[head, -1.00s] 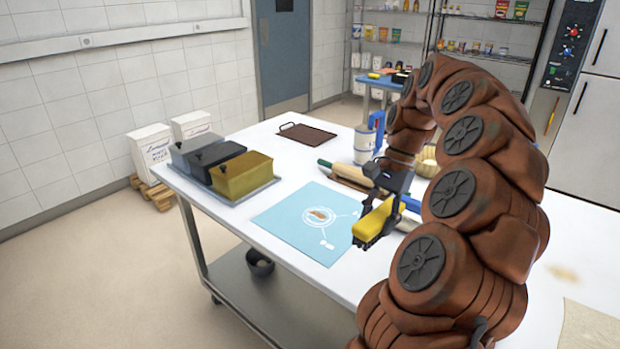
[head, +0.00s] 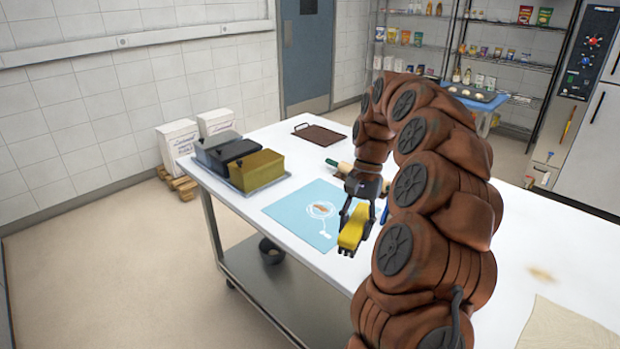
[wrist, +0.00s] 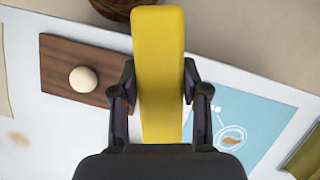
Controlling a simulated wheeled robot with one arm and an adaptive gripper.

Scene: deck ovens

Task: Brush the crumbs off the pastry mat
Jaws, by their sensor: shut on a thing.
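My gripper (head: 360,214) is shut on a yellow brush (head: 352,230), whose long yellow back fills the middle of the wrist view (wrist: 158,60). The light-blue pastry mat (head: 285,210) lies flat on the white table; the brush is over or beside its right edge, apparently above the surface. The mat shows a white printed circle with a small brown shape in it, also visible in the wrist view (wrist: 232,137); I cannot tell whether this is print or crumbs. No separate crumbs can be made out. The bristles are hidden.
A brown tray (head: 316,133) lies behind, and a rolling pin (head: 338,166) is near my wrist. The wrist view shows a wooden board (wrist: 65,50) with a pale ball (wrist: 83,79). A bowl (head: 271,250) sits below.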

